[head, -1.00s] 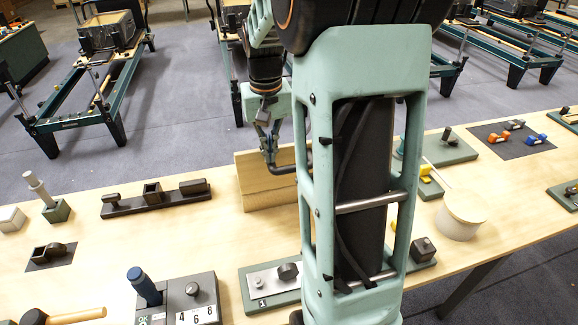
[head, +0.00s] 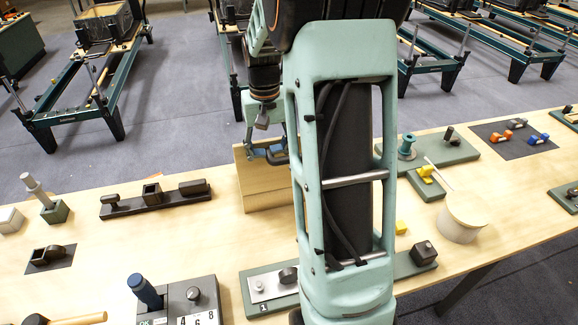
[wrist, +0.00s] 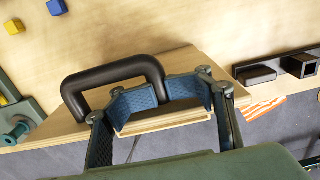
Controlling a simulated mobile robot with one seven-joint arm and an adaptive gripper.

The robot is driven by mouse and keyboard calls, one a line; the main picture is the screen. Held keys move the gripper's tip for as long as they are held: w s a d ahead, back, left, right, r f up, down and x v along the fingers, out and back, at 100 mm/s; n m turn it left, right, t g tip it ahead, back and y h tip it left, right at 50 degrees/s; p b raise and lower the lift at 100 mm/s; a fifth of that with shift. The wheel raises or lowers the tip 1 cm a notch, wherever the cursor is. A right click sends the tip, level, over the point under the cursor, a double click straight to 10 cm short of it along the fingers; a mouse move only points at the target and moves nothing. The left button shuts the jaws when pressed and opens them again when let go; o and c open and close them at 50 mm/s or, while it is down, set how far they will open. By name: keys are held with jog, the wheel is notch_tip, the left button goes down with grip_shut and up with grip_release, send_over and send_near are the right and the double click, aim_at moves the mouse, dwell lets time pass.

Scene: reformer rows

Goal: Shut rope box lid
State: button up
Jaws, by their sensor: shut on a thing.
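The rope box (head: 268,200) is a pale wooden box on the table's far edge, left of my arm. An upper wooden panel, seemingly its lid (head: 243,165), rises above the front face; its exact angle is unclear. A black bar handle (wrist: 108,72) arches over the wood in the wrist view. My gripper (wrist: 160,97) has its blue-padded fingers closed around one end of this handle. In the head view my gripper (head: 268,150) is at the upper panel, partly hidden by my arm. The box's inside and any rope are hidden.
A dark rack with blocks (head: 155,197) lies left of the box. A round pale drum (head: 462,218) and a green board with a spool (head: 440,150) are to the right. A green board with a metal plate (head: 272,284) lies in front. Bare table lies left of the box front.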

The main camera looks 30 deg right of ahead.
jog(key=shift+a+f, duration=0.1)
jog(key=shift+a, duration=0.25)
jog(key=shift+c, duration=0.4)
jog(key=shift+w, duration=0.1)
jog(key=shift+w+p, duration=0.25)
jog(key=shift+p, duration=0.05)
jog(key=shift+w+d+r+p, duration=0.15)
jog(key=shift+w+p, duration=0.1)
jog(key=shift+w, duration=0.2)
jog(key=shift+w+d+r+p, duration=0.15)
jog(key=shift+w+p, duration=0.1)
jog(key=shift+w, duration=0.45)
jog(key=shift+w+d+p, duration=0.2)
jog(key=shift+w+p, duration=0.2)
jog(key=shift+w, duration=0.25)
jog(key=shift+w+d+p, duration=0.15)
jog(key=shift+w+p, duration=0.25)
jog(key=shift+w, duration=0.25)
grip_shut()
jog(key=shift+w+d, duration=0.15)
jog(key=shift+d, duration=0.2)
